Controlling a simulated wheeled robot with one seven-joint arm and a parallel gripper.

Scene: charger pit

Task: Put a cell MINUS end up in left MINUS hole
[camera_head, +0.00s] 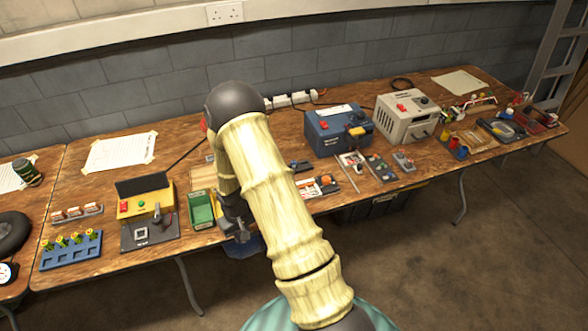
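Several small cells with yellow and green ends (77,239) stand along the back of a blue rack (72,262) on the left of the table. Empty square recesses show along the rack's front. Small red-and-white pieces (75,212) sit on a grey strip behind it. A yellow box (146,202) with a raised dark lid, a red and a green button stands right of the rack. A dark plate (150,234) lies before it. Hole markings and cell end signs are too small to read. My gripper (240,234) hangs near the table's front edge, right of the plate; its fingers are unclear.
My arm covers the table's middle. A paper sheet (120,151) lies at the back left.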

